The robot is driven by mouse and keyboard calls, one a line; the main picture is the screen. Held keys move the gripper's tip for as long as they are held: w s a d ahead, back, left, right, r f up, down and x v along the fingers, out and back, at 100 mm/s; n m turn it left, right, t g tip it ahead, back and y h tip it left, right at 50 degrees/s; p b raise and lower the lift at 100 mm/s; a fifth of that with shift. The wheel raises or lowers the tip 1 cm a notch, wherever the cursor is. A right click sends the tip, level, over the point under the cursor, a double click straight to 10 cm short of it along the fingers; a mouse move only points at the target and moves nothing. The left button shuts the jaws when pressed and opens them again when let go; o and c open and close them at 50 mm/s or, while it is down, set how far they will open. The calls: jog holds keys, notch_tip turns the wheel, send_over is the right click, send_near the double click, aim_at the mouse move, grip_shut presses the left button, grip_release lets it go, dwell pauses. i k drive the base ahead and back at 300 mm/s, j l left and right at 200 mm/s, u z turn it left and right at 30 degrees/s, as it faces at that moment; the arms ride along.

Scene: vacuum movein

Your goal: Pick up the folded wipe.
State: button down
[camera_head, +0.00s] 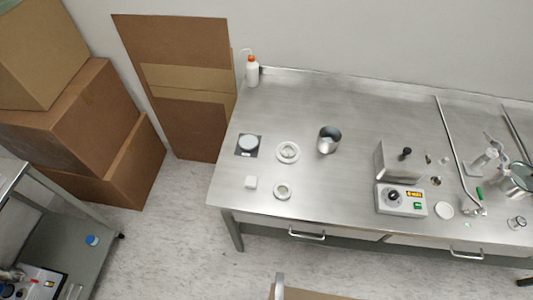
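A small white square block, which looks like the folded wipe (251,183), lies on the steel bench (345,105) near its front left corner. Its folds are too small to make out. It lies apart from the ring-shaped white part (283,191) to its right and the dark square plate with a pale disc (248,145) behind it. I cannot make out my gripper in this view.
A larger white ring (288,152), a metal cup (329,139) and a control box (402,200) stand on the bench. A wash bottle (252,71) stands at the back left corner. Cardboard boxes (90,125) are at left. A narrow pale upright piece (279,287) shows at the bottom edge.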

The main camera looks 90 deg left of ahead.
aim_at(251, 181)
jog(key=u, duration=3.15)
jog(key=j, duration=0.1)
